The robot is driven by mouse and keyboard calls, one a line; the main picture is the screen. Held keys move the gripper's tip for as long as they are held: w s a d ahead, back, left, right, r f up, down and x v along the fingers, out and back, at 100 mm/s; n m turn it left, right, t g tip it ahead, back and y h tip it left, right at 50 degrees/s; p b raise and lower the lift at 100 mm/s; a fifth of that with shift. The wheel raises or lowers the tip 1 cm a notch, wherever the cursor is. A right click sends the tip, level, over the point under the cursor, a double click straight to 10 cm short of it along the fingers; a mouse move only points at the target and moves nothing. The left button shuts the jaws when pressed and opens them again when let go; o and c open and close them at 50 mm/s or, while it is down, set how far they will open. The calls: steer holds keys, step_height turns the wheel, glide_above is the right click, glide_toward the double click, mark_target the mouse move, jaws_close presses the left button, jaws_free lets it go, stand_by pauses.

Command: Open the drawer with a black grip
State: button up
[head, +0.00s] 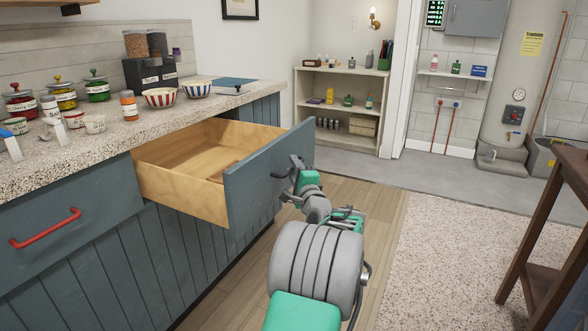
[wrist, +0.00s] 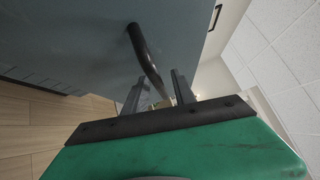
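The drawer (head: 255,180) has a blue-grey front and a light wood box. My gripper (head: 296,172) is at the drawer front. In the wrist view my gripper (wrist: 157,92) has its two fingers apart, with one end of the grip between them and a gap showing beside it. Whether a finger touches the grip is unclear.
A red-handled drawer (head: 55,245) is shut at left. The speckled countertop (head: 60,160) holds jars, striped bowls and a dark dispenser. A dark wooden table (head: 545,230) stands at right. Wood floor and pale carpet (head: 450,250) are clear between. A shelf (head: 340,85) stands behind.

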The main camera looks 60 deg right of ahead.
steer(key=shift+s, duration=0.1)
steer(key=p+v, duration=0.1)
steer(key=v, duration=0.6)
steer(key=shift+s+a, duration=0.2)
steer(key=shift+a, duration=0.05)
